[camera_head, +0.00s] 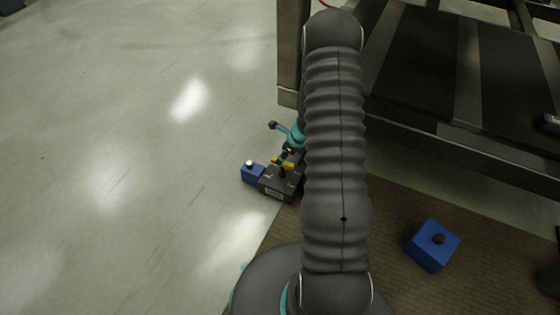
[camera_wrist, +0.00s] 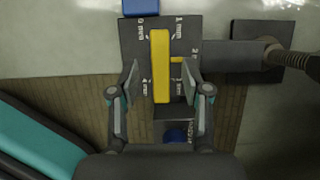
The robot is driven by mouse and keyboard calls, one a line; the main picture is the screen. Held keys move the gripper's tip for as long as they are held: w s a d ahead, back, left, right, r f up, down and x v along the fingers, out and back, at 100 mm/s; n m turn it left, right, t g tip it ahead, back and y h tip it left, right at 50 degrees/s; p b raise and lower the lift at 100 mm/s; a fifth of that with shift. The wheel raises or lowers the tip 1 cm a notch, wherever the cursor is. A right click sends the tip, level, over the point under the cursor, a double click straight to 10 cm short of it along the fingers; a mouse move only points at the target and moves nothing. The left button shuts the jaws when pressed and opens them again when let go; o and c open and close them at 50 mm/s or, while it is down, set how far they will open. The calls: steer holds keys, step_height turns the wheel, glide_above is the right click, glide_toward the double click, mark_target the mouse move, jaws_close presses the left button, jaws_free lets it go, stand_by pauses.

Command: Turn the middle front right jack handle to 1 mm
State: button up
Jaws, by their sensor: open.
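The jack (camera_wrist: 135,50) is a dark block with mm marks around a yellow handle (camera_wrist: 160,65). The handle is a long bar, upright in the wrist view, with a short yellow stub pointing right, near the "2" mark. The "1 mm" mark is at the upper right, "0 mm" at the upper left. My gripper (camera_wrist: 160,75) is open, its fingers on either side of the handle's lower part with gaps between. In the head view the jack (camera_head: 280,187) and yellow handle (camera_head: 283,162) show left of my arm; my gripper's fingers are hidden there.
A blue block (camera_head: 251,173) adjoins the jack's left side. A dark rod (camera_wrist: 228,55) leaves its right side in the wrist view. A metal frame (camera_head: 440,120) stands at right. Another blue block (camera_head: 433,246) is on the brown mat (camera_head: 390,215). The floor at left is clear.

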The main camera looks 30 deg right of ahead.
mark_target(282, 168)
steer(key=shift+x, duration=1.75)
jaws_close()
